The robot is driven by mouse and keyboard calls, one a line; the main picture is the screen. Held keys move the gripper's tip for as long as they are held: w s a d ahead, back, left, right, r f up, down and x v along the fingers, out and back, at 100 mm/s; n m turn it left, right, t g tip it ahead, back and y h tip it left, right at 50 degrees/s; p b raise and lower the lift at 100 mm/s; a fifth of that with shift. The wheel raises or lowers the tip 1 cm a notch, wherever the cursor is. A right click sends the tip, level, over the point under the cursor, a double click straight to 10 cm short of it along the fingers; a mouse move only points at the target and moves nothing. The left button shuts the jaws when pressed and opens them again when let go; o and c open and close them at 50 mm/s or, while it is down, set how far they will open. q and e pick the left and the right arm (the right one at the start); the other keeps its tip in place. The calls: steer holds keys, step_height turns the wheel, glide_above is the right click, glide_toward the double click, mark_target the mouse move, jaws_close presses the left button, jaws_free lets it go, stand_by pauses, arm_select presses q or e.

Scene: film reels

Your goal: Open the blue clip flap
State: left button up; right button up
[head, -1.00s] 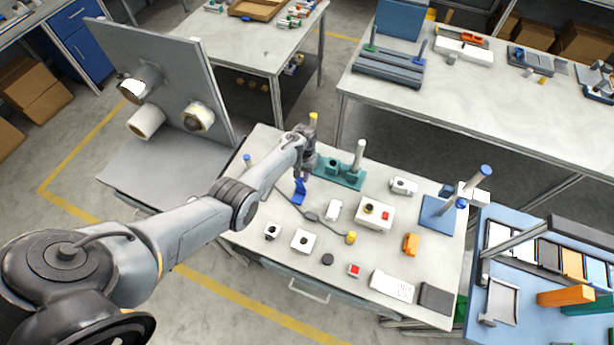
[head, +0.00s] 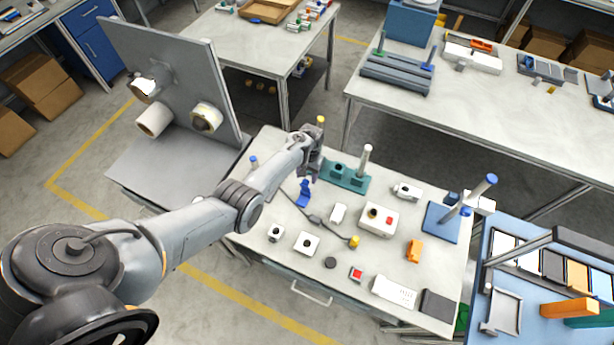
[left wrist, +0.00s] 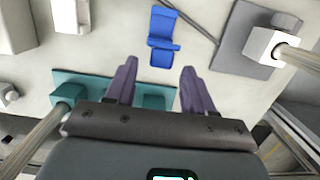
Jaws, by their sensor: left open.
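The blue clip (head: 303,194) stands on the white workbench, to the left of the teal fixture. In the left wrist view the clip (left wrist: 163,38) lies just beyond my left gripper's fingertips, roughly centred between them, and nothing hides it. It has a broad upper plate and a narrower lower part; I cannot tell how far its flap is raised. My left gripper (head: 313,177) is close to the clip, on its far side in the head view. In the left wrist view its two fingers (left wrist: 158,69) are apart with nothing between them. My right gripper is out of sight.
The teal fixture (head: 345,178) with upright posts is close beside my left gripper. A dark cable (head: 314,219) runs near the clip. White boxes, an orange part (head: 414,250) and a blue post stand (head: 441,222) occupy the bench's right side.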

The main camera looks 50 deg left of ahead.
arm_select(q)
step_height(320, 180, up, 9)
steer(key=w+p, duration=0.1)
steer(key=shift+a, duration=0.2)
stand_by(0.5)
